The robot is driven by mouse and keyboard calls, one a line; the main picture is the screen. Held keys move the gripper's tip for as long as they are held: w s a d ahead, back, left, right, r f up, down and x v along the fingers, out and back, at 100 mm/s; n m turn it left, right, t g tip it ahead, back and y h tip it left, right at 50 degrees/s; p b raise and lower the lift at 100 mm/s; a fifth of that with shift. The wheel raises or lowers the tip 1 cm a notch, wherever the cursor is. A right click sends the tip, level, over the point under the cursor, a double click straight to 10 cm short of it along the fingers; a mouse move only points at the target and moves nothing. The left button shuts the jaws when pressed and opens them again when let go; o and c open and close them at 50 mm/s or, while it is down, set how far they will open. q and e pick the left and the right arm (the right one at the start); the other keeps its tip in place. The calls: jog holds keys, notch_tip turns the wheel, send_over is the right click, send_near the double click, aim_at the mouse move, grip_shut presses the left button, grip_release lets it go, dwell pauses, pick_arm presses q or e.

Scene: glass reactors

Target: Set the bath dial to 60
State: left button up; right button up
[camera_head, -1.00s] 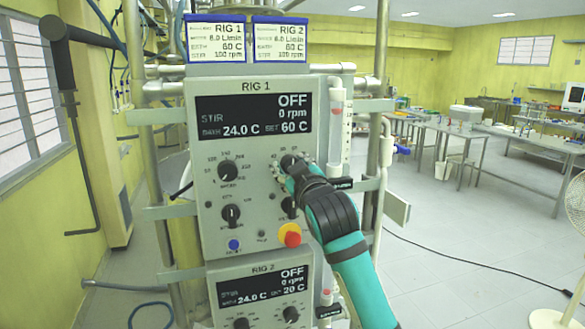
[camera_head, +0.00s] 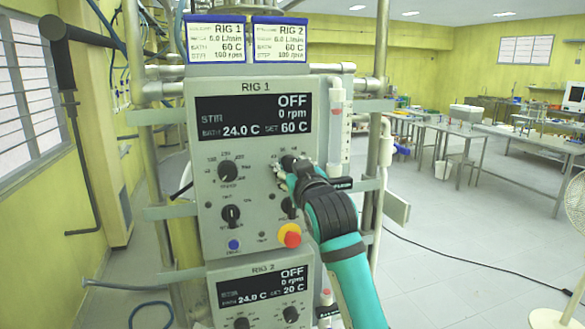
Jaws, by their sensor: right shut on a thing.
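The RIG 1 panel (camera_head: 262,232) stands upright in the middle of the head view. Its display (camera_head: 253,116) reads OFF, 0 rpm, BATH 24.0 C, SET 60 C. My right gripper (camera_head: 289,163) is shut on the bath dial (camera_head: 288,161) at the panel's right side. The stirrer dial (camera_head: 228,172) is to the left, untouched. The RIG 1 card (camera_head: 215,40) above the panel lists BATH 60 C. My left gripper is not in view.
A red and yellow stop button (camera_head: 289,236) sits just below my right wrist. The RIG 2 panel (camera_head: 262,290) below reads OFF and SET 20 C. A flow tube (camera_head: 336,125) and steel posts stand close on the right. Open floor lies farther right.

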jog(key=o, duration=1.1)
jog(key=shift+o, duration=0.2)
jog(key=v, duration=1.2)
jog(key=shift+f, duration=0.15)
